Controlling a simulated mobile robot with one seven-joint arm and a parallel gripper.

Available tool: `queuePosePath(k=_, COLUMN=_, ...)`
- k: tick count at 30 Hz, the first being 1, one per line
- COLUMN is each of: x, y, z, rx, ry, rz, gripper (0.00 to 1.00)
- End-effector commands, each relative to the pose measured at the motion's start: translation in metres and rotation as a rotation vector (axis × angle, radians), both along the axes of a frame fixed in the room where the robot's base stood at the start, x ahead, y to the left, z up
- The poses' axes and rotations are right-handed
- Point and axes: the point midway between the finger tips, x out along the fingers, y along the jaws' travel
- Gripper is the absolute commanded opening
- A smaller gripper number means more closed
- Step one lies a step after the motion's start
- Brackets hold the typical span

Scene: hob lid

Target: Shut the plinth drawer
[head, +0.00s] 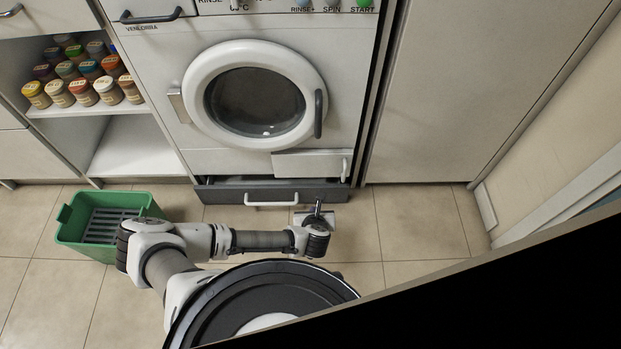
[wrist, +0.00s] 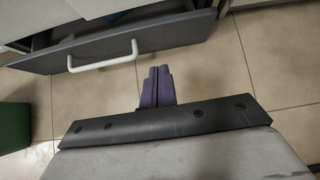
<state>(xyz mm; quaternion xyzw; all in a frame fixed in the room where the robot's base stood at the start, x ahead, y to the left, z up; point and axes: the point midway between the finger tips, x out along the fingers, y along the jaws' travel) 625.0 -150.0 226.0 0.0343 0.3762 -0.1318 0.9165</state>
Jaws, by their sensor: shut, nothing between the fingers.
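The plinth drawer (head: 223,195) is a dark grey front with a white bar handle at the foot of the washing machine. It stands pulled out, and its open inside shows behind the front. In the wrist view the drawer front (wrist: 180,37) crosses the upper left, with the white handle (wrist: 103,62) on it. My gripper (head: 318,205) is low over the floor by the right end of the drawer front. In the wrist view its two dark fingers (wrist: 157,75) are together and empty, pointing towards the drawer. A gap of floor shows between the fingertips and the drawer front.
A green crate (head: 70,237) stands on the floor left of the drawer. The washing machine door (head: 255,95) is shut. A small white flap (head: 308,163) with a handle sits above the drawer's right end. Tiled floor (head: 425,225) is clear to the right.

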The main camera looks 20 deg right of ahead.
Motion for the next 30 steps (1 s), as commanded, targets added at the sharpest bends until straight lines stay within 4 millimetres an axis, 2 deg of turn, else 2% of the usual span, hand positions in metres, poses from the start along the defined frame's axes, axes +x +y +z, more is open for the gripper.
queuePosePath(k=3, x=-0.004, y=0.01, z=-0.01, rx=0.037, ry=0.002, rz=-0.008, gripper=0.0)
queuePosePath(k=8, x=0.002, y=0.009, z=-0.021, rx=0.042, ry=0.001, rz=-0.011, gripper=0.0)
queuePosePath(k=21, x=0.062, y=-0.009, z=-0.086, rx=0.04, ry=0.002, rz=-0.009, gripper=0.0)
queuePosePath(k=25, x=0.083, y=-0.014, z=-0.083, rx=0.04, ry=0.0, rz=-0.01, gripper=0.0)
queuePosePath(k=30, x=0.097, y=-0.019, z=-0.082, rx=0.04, ry=0.002, rz=-0.011, gripper=0.0)
